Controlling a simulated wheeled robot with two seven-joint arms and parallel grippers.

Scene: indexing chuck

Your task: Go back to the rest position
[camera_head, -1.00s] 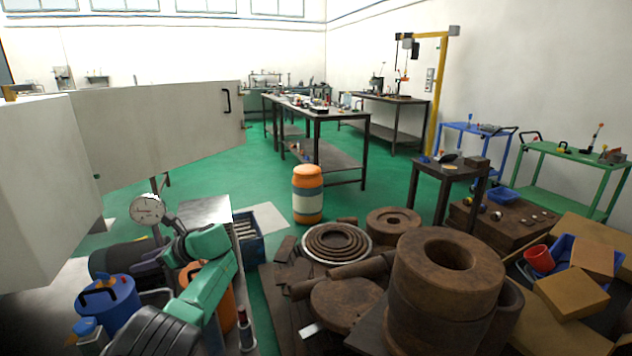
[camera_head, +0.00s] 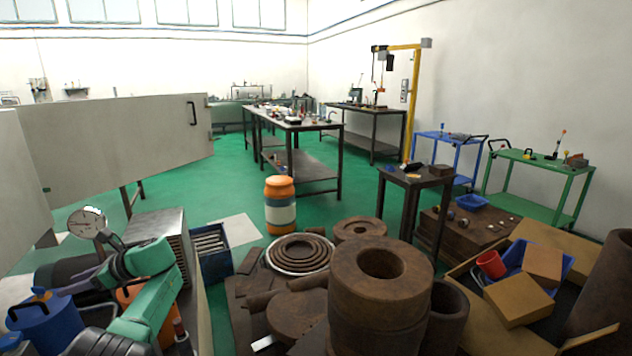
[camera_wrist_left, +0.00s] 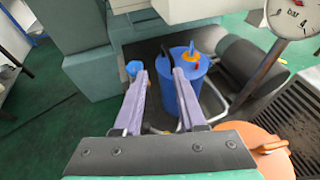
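My left gripper (camera_head: 82,280) is at the lower left of the head view, at the end of my teal arm, above a cluttered metal surface. In the left wrist view its two purple fingers (camera_wrist_left: 160,82) stand apart with nothing held between them. A blue can (camera_wrist_left: 191,88) with an orange and yellow top stands just beyond the fingers, near the right one. The same blue can (camera_head: 50,318) shows in the head view. A dial gauge (camera_head: 87,222) stands beside the gripper and shows at the upper right of the wrist view (camera_wrist_left: 293,15). My right gripper is not in view.
An orange container (camera_wrist_left: 262,150) is close to the gripper's right. A pale cabinet door (camera_head: 120,150) stands open behind the arm. Rusty cylinders (camera_head: 380,300) and rings (camera_head: 300,253) crowd the front. Green floor (camera_head: 225,180) is clear farther back.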

